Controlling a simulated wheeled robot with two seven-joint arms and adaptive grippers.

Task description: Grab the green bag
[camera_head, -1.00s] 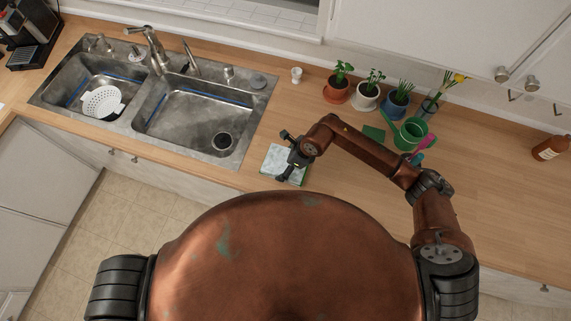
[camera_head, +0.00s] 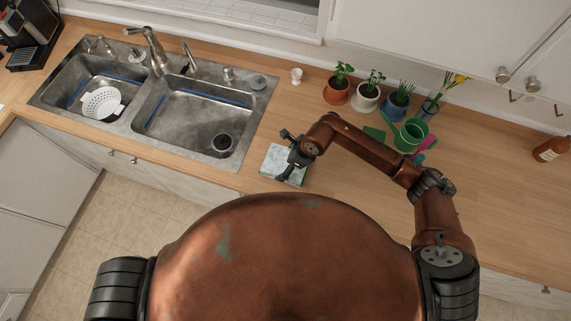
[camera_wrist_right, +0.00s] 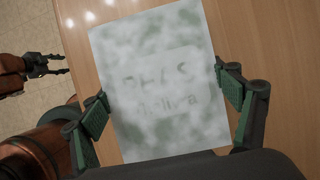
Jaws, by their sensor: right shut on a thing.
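The green bag (camera_head: 274,163) is a flat, pale packet with blurred green patches and faint lettering. It lies at the front edge of the counter, right of the sink. It fills the middle of the right wrist view (camera_wrist_right: 150,50). My right gripper (camera_head: 289,155) is over the bag, with one green-padded finger at each side edge in the wrist view (camera_wrist_right: 168,108). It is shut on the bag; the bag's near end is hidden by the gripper. My left gripper (camera_wrist_right: 45,65) shows at the left of the wrist view, over the floor, with its fingers apart and empty.
The double sink (camera_head: 205,110) is to the left, with a white colander (camera_head: 101,103) in it. Potted plants (camera_head: 366,95), a green watering can (camera_head: 410,135) and a green sheet (camera_head: 374,133) stand or lie behind my right arm. A brown bottle (camera_head: 550,149) is far right. The right counter is mostly clear.

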